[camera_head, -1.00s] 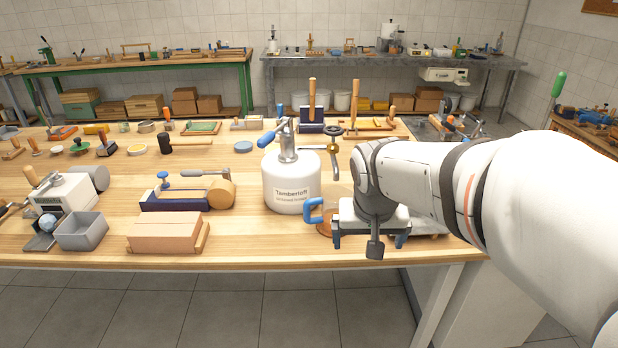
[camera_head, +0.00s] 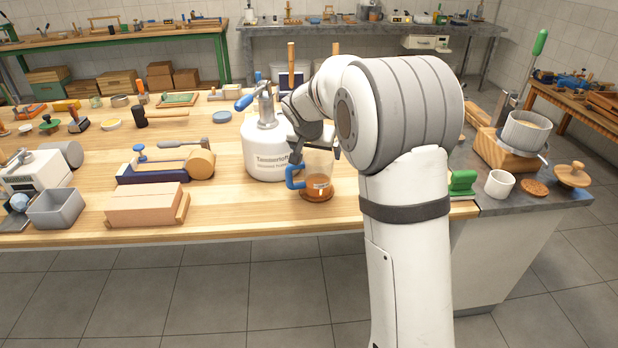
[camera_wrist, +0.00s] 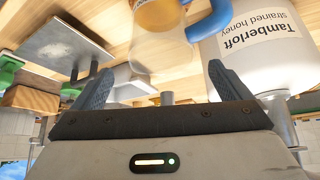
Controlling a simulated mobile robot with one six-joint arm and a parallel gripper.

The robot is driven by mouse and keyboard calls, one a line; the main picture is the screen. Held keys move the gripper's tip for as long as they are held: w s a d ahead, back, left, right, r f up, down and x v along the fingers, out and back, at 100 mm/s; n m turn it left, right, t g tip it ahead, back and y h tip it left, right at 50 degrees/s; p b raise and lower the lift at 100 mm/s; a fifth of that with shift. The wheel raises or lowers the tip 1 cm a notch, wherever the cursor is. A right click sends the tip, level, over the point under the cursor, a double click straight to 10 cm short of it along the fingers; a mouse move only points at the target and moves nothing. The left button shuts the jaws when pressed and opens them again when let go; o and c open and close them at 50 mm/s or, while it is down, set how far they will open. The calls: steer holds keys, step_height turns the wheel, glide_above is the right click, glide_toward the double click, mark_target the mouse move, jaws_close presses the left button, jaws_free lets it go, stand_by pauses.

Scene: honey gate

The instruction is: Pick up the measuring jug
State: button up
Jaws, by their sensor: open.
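The measuring jug (camera_head: 319,168) is clear with a blue handle on its left side and amber liquid low inside. My gripper (camera_wrist: 160,68) is open, with nothing held. In the head view my arm hides most of the gripper, behind and above the jug. I cannot tell the exact gap to the jug.
A white honey tank (camera_head: 265,148) labelled Tamberloft stands close to the jug's left, with a tap and lever on top. A pink block (camera_head: 146,203) and a clamp-like tool (camera_head: 165,168) lie further left. A white cup (camera_head: 499,184) and a pot (camera_head: 525,131) stand right.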

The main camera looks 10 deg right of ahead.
mark_target(317, 158)
steer(key=x, duration=0.4)
steer(key=shift+s+a+f, duration=0.1)
steer(key=shift+a+f, duration=0.05)
steer(key=shift+f, duration=0.3)
steer(key=shift+c, duration=0.4)
steer(key=c, duration=1.3)
steer(key=shift+c, duration=0.8)
steer(key=shift+r, duration=0.15)
